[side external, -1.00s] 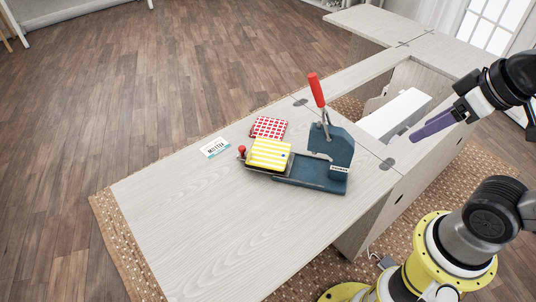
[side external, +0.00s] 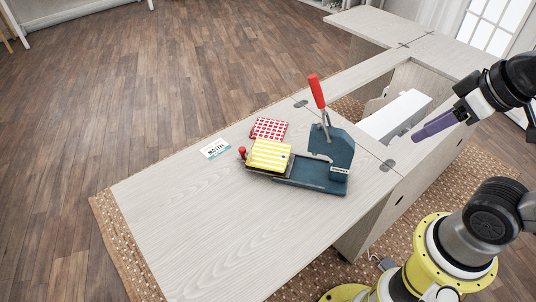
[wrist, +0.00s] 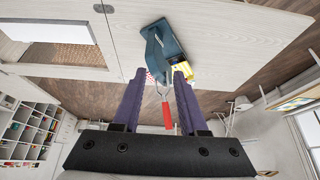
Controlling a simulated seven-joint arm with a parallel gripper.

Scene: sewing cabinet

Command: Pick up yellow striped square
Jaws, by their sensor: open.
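The yellow striped square (side external: 269,154) lies on the left part of a dark blue press (side external: 311,175) on the cabinet top. In the wrist view only a yellow part of the square (wrist: 186,70) shows beyond a fingertip. My gripper (side external: 415,136) is off to the right of the press, raised and apart from the square. In the wrist view its two purple fingers (wrist: 156,74) are spread with nothing held between them.
The press has an upright red handle (side external: 316,90). A red patterned square (side external: 269,128) lies behind the yellow one. A white card (side external: 215,148) lies to the left. A white machine (side external: 397,115) sits in the cabinet opening. The front left of the cabinet top (side external: 200,220) is clear.

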